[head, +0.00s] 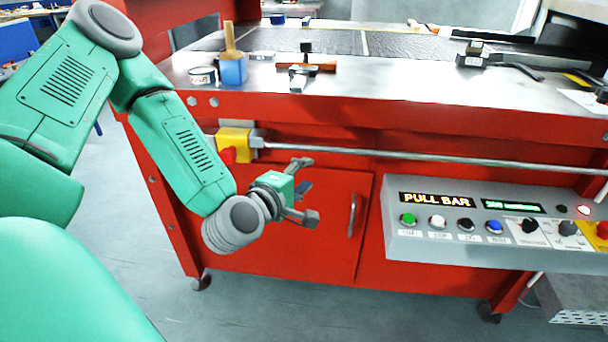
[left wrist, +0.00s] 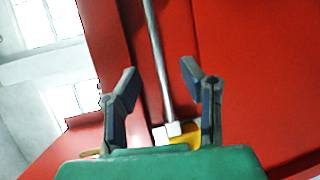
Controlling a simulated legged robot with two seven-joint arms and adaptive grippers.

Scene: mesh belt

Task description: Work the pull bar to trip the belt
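The pull bar (head: 430,157) is a long grey metal rod running across the red front of the machine, below the tabletop. Its left end meets a yellow box (head: 235,142) with a red button. My left gripper (head: 309,190) is open and empty, in front of the red cabinet and below the bar in the head view. In the left wrist view the bar (left wrist: 157,60) passes between the two spread fingers (left wrist: 160,85), with no finger seen touching it. My right gripper is not in view.
A grey control panel (head: 400,245) with a lit "PULL BAR" display, buttons and knobs juts out at the right. A cabinet door handle (head: 353,215) sits low in the middle.

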